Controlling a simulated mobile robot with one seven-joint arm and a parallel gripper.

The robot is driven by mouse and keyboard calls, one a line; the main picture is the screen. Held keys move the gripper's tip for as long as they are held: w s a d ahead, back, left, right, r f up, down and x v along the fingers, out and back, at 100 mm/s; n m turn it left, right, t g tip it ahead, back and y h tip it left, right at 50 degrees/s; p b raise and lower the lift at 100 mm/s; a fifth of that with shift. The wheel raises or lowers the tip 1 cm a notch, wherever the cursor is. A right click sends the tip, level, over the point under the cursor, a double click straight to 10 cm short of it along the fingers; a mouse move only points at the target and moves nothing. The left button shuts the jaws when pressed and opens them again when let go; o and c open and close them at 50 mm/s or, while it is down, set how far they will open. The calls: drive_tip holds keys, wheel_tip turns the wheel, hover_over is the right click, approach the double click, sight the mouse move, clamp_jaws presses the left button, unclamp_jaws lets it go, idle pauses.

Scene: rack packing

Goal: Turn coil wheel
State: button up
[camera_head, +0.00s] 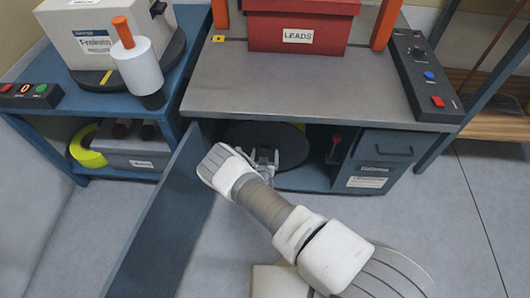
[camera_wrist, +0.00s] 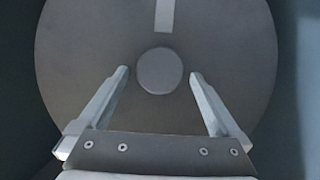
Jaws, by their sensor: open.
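The coil wheel looks to be the large dark disc (camera_head: 285,143) inside the open cabinet under the grey workbench. In the wrist view the disc (camera_wrist: 75,60) fills most of the picture, with a round pale hub (camera_wrist: 163,71) at its middle and a light stripe above the hub. My gripper (camera_head: 264,156) reaches into the cabinet in front of the disc. In the wrist view my gripper (camera_wrist: 160,75) is open, with one finger on each side of the hub and nothing held. I cannot tell whether the fingertips touch the disc.
A blue open door (camera_head: 160,220) stands left of my arm. A drawer unit (camera_head: 376,161) and a red-handled lever (camera_head: 335,140) are right of the disc. Above, the workbench (camera_head: 300,88) carries a red LEADS box (camera_head: 300,25) and a control panel (camera_head: 425,70).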

clamp_jaws()
idle(0.5)
